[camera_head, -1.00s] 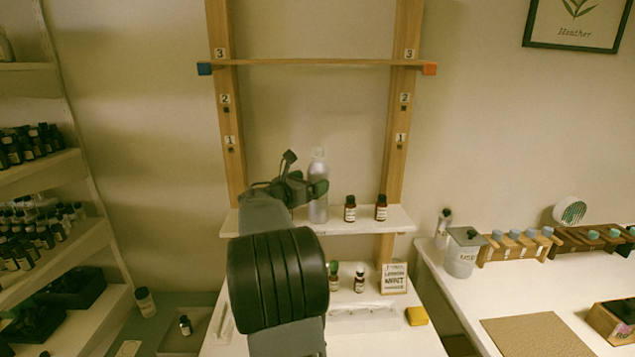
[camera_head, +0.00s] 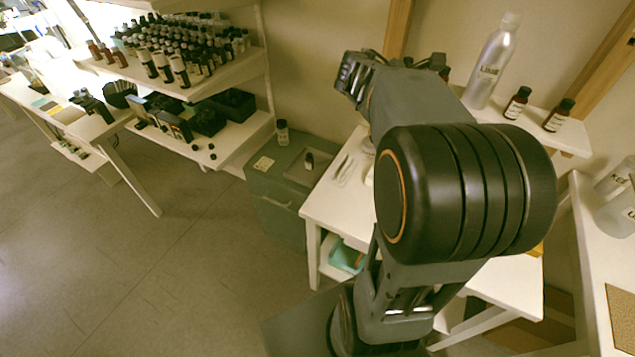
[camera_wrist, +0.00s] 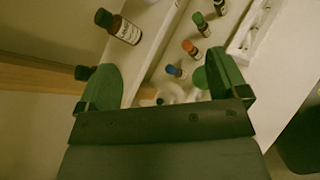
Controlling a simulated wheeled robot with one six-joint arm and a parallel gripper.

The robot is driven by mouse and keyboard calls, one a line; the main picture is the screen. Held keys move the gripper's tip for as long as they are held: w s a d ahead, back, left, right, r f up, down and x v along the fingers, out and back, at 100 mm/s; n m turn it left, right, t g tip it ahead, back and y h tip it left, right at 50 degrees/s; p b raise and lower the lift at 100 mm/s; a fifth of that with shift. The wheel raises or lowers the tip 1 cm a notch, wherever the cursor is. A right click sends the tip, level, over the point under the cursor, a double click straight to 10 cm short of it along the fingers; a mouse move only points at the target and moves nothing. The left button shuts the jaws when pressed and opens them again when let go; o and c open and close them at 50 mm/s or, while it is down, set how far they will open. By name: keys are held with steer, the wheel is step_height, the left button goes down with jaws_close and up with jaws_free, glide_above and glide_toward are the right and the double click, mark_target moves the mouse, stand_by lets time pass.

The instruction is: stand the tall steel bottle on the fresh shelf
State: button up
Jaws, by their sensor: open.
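The tall steel bottle (camera_head: 490,62) stands upright at the left part of the narrow white wall shelf (camera_head: 546,131). It looks tilted only because the head view is tilted. My gripper (camera_wrist: 165,80) is open, with its two green fingers apart and nothing held between them. In the head view it is partly hidden behind my arm, left of the steel bottle and apart from it. I cannot make out the steel bottle in the wrist view. Which board is the fresh shelf I cannot tell.
Two brown bottles (camera_head: 516,103) (camera_head: 558,115) stand right of the steel bottle. The wrist view shows a brown bottle (camera_wrist: 125,31) and several small bottles (camera_wrist: 190,48) on a white surface. A white worktable (camera_head: 325,205) lies below. A bottle rack (camera_head: 235,62) stands left; the floor there is clear.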

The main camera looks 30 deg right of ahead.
steer(key=s+a+f+m+t+y, duration=0.1)
steer(key=a+f+m+y, duration=0.3)
steer(key=a, duration=0.5)
steer(key=s+a+f+m+t+y, duration=0.2)
steer(key=s+a+f+m+y, duration=0.1)
steer(key=a, duration=0.7)
steer(key=s+a+f+m+t+y, duration=0.1)
steer(key=a+f+m+y, duration=0.3)
steer(key=a, duration=0.6)
steer(key=shift+s+f+m+y, duration=0.4)
steer(key=shift+s+f+y, duration=0.2)
steer(key=shift+f+y, duration=0.4)
steer(key=shift+r, duration=0.1)
